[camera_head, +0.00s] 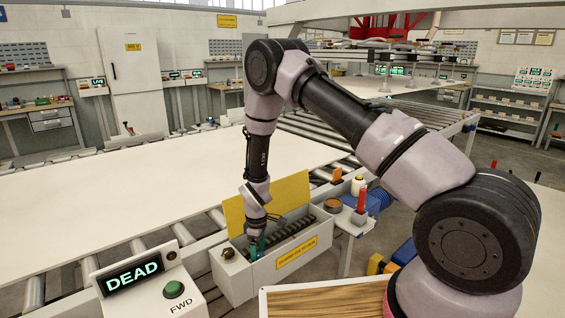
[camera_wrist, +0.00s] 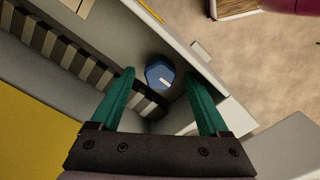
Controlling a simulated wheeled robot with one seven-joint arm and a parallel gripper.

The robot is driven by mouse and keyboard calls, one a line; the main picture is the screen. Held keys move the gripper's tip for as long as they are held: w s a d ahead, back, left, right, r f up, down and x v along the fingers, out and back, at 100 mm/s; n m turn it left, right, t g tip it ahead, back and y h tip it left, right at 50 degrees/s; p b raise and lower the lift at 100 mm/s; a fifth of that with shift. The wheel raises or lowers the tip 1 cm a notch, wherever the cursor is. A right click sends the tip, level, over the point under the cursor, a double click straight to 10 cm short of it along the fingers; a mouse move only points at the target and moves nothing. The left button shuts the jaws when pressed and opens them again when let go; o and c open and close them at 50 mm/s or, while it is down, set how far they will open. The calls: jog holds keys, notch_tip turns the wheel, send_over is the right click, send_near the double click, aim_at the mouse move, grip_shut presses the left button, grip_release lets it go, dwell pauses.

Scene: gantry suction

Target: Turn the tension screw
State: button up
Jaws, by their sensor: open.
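In the wrist view a blue round screw head (camera_wrist: 160,73) with a small white mark sits inside a grey box, near its wall; it appears to be the tension screw. My gripper (camera_wrist: 159,76) is open, with one teal finger on each side of the screw head in the picture. Gaps show on both sides; I cannot tell how deep the tips reach. In the head view my gripper (camera_head: 256,244) points down into the left end of the box (camera_head: 240,281), whose yellow lid (camera_head: 289,192) stands open. The screw head is hidden there.
A row of dark and light slats (camera_wrist: 62,50) runs along the box beside the fingers. A black knob (camera_head: 228,253) is on the box's left end. A red-handled tool (camera_head: 361,201) stands to the right.

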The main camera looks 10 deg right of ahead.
notch_tip(320, 180, up, 12)
notch_tip(320, 180, up, 19)
jog(key=m+t+y, duration=0.1)
jog(key=m+t, duration=0.1)
jog(key=m, duration=0.4)
send_over(259, 254)
jog(key=w+d, duration=0.2)
jog(key=d, duration=0.6)
jog(key=shift+s+d+r, duration=0.1)
jog(key=shift+s+r, duration=0.25)
jog(key=shift+r, duration=0.15)
jog(key=s+d+r+m+t+y, duration=0.1)
jog(key=s+d+r+m, duration=0.3)
jog(key=r, duration=0.4)
jog(key=s+d+r+m+t, duration=0.1)
jog(key=s+d+r+m, duration=0.1)
jog(key=s+d+r, duration=0.35)
jog(key=s+d+r+m+t, duration=0.3)
jog(key=s+d+r+m, duration=0.3)
jog(key=s+r, duration=0.3)
jog(key=s+d, duration=0.1)
jog(key=s, duration=0.2)
jog(key=shift+r, duration=0.4)
